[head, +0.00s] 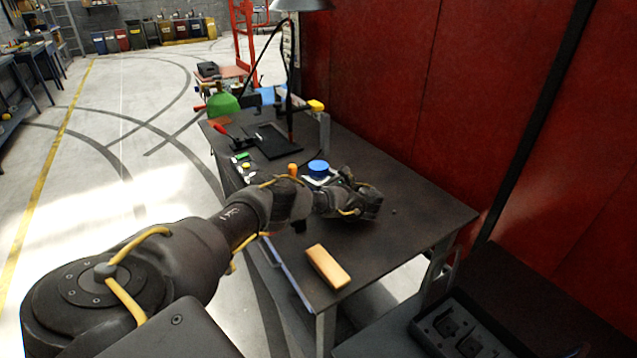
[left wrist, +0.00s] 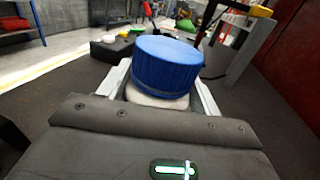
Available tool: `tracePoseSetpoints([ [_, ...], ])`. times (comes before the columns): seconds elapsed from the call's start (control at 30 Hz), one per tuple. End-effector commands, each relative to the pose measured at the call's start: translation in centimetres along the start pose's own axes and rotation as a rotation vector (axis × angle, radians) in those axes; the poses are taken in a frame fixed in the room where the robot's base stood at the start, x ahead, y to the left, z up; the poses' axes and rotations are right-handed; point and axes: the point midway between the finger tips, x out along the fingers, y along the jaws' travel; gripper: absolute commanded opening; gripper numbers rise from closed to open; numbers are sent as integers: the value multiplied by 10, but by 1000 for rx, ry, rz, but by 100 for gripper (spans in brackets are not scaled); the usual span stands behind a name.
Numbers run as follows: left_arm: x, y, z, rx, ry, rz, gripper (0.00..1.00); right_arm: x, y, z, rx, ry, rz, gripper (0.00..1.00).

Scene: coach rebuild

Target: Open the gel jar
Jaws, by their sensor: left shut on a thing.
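The gel jar has a ribbed blue lid (head: 318,167) and a pale body; it stands upright on the dark workbench (head: 420,206). In the left wrist view the lid (left wrist: 168,66) sits on the whitish jar body (left wrist: 157,99). My left gripper (left wrist: 162,88) is shut on the jar, with one pale finger on each side, below the lid. In the head view my left wrist hides the lower part of the jar. My right gripper is not in view.
A wooden block (head: 328,266) lies near the bench's front edge. A black tray (head: 273,141), a desk lamp (head: 302,5) and small coloured items are behind the jar. A red wall (head: 390,80) borders the bench's right side. The bench's right end is mostly clear.

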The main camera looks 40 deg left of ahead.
Motion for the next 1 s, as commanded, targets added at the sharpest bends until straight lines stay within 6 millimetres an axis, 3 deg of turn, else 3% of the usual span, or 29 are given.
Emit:
tracePoseSetpoints([
  [0.2, 1, -1, 45, -6, 1, -1, 29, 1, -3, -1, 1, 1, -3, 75],
  [0.4, 0, 0, 74, -3, 0, -1, 29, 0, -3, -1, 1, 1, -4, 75],
  [0.77, 0, 0, 82, -3, -1, 1, 29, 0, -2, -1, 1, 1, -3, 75],
  [0.8, 0, 0, 82, -3, -1, 1, 62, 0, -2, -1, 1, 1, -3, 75],
  [1.0, 0, 0, 82, -3, -1, 0, 36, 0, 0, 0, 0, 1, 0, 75],
])
